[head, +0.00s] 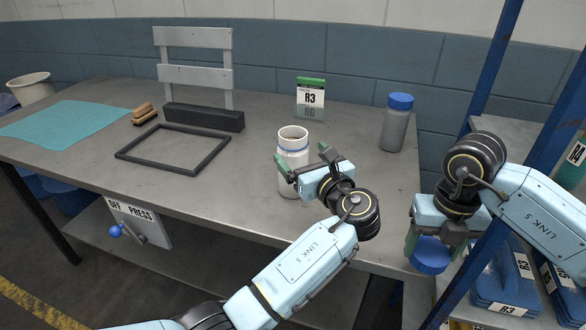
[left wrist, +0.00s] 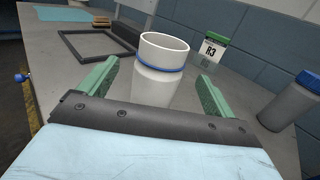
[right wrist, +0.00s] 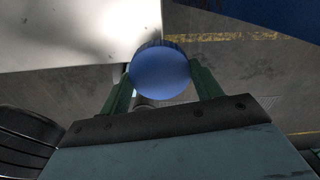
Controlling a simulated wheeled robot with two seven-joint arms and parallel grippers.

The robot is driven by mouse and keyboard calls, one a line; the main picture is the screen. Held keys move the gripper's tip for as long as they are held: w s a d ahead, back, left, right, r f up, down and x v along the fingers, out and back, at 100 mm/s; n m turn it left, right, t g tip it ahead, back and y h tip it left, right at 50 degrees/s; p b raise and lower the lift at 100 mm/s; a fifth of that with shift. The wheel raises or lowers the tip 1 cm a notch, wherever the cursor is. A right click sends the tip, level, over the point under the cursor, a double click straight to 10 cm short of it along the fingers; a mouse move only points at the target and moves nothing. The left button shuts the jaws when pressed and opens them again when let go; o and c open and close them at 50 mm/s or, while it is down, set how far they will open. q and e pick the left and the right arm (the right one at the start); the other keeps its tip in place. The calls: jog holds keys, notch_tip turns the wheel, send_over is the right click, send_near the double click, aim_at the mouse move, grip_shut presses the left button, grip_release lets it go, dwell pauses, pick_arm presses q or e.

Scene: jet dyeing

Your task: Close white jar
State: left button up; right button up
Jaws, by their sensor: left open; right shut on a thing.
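A white jar (head: 292,160) with a blue band and an open top stands upright on the table. It also shows between the fingers in the left wrist view (left wrist: 158,80). My left gripper (head: 302,165) is open, with its green fingers on either side of the jar; I cannot tell whether they touch it. My right gripper (head: 428,245) is shut on a blue lid (head: 430,255), held off the table's right front edge. The lid's round face fills the space between the fingers in the right wrist view (right wrist: 160,74).
A grey jar with a blue lid (head: 397,122) stands at the back right. An R3 card (head: 310,98) stands behind the white jar. A black frame (head: 174,149) lies on the left. A blue shelf post (head: 490,75) rises near my right arm.

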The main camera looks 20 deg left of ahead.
aim_at(300, 165)
pick_arm(q)
notch_tip(300, 165, down, 4)
jog(key=shift+r+b, duration=0.15)
jog(key=shift+b, duration=0.2)
pick_arm(e)
jog(key=shift+f, duration=0.5)
pick_arm(q)
jog(key=shift+w+a, duration=0.4)
jog(key=shift+w, duration=0.1)
jog(key=b+x, duration=0.1)
jog(key=x, duration=0.5)
jog(key=shift+w+a, duration=0.1)
pick_arm(e)
jog(key=shift+f, duration=0.5)
pick_arm(q)
jog(key=c, duration=1.1)
